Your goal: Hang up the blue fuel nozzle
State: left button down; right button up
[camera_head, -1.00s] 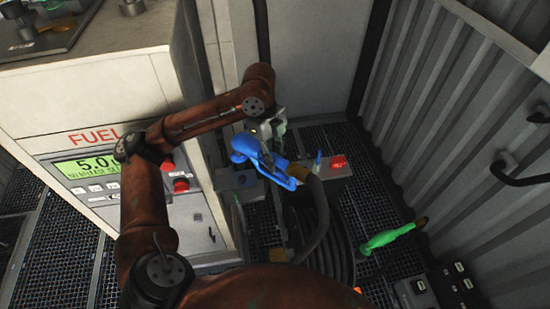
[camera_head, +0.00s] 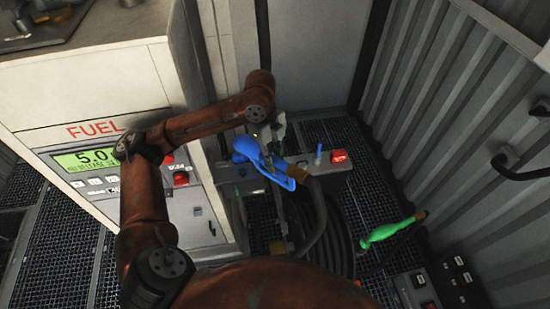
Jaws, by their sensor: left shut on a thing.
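The blue fuel nozzle (camera_head: 247,148) is near the middle of the head view. A brass-coloured fitting joins it to a dark hose that runs down to the right. My left gripper (camera_head: 272,150) is shut on the nozzle from above and behind, and the fingers are partly hidden. The nozzle is over a grey metal box (camera_head: 240,178) beside the fuel cabinet; I cannot tell whether it touches it. My right gripper is not in view.
The fuel cabinet (camera_head: 90,105) with a green display stands at the left. A grey box with a red button (camera_head: 338,156) is right of the nozzle. A coiled hose (camera_head: 335,230) and a green nozzle (camera_head: 390,231) are lower right. A corrugated wall (camera_head: 460,130) bounds the right.

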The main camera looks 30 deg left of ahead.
pick_arm(q)
jog(key=c, duration=1.6)
grip_release()
notch_tip(320, 180, up, 12)
jog(key=a, duration=0.2)
jog(key=shift+w+a, duration=0.15)
jog(key=shift+w, duration=0.2)
jog(key=shift+f, duration=0.1)
